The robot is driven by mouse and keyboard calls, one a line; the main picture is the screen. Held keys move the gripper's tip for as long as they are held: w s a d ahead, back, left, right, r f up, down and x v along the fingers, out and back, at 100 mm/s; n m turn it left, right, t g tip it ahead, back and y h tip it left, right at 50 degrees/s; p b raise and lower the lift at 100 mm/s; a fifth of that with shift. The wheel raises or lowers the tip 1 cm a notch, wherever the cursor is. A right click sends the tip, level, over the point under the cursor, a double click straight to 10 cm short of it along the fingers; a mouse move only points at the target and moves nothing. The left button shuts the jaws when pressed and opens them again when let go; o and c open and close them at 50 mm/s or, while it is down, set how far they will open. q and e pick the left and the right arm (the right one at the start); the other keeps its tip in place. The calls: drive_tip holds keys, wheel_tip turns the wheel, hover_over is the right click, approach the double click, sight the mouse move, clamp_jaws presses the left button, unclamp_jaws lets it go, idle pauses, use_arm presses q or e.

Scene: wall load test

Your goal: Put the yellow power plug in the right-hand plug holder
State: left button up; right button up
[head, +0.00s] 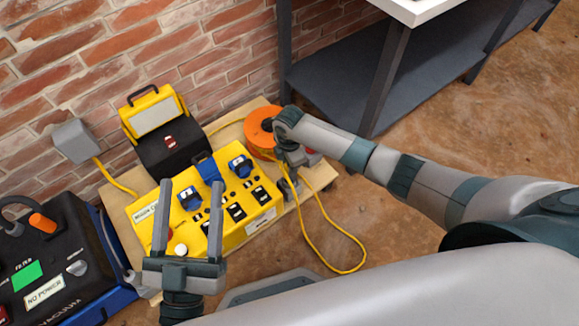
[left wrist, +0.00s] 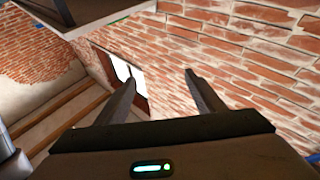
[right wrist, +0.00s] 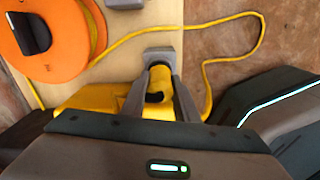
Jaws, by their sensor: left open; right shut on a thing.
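The yellow power plug (right wrist: 158,82) is between the closed fingers of my right gripper (right wrist: 160,80) in the right wrist view. A grey block (right wrist: 162,54), which looks like a plug holder, lies right at the plug's far end; I cannot tell whether the plug is seated in it. Another grey block (right wrist: 125,3) is cut off at the top edge. In the head view my right gripper (head: 291,178) is low at the board's right end, and the plug is hidden there. My left gripper (head: 190,184) is open and empty above the yellow socket box (head: 262,205).
An orange cable reel (head: 261,126) stands behind my right gripper. A yellow cable (head: 335,266) loops over the floor. A black case with a yellow lid (head: 155,113) and a vacuum (head: 60,262) stand left. A dark-legged table (head: 385,80) is at the back right.

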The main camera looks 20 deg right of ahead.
use_arm(q)
drive_tip(key=shift+s+r, duration=0.25)
drive_tip(key=shift+r, duration=0.2)
use_arm(e)
drive_tip(key=shift+f, duration=0.2)
use_arm(q)
drive_tip(key=shift+r, duration=0.2)
use_arm(e)
drive_tip(key=shift+f, duration=0.1)
drive_tip(key=shift+f, duration=0.6)
idle(0.8)
drive_tip(key=o, duration=1.7)
drive_tip(key=shift+c, duration=0.2)
use_arm(q)
drive_tip(key=shift+f, duration=0.15)
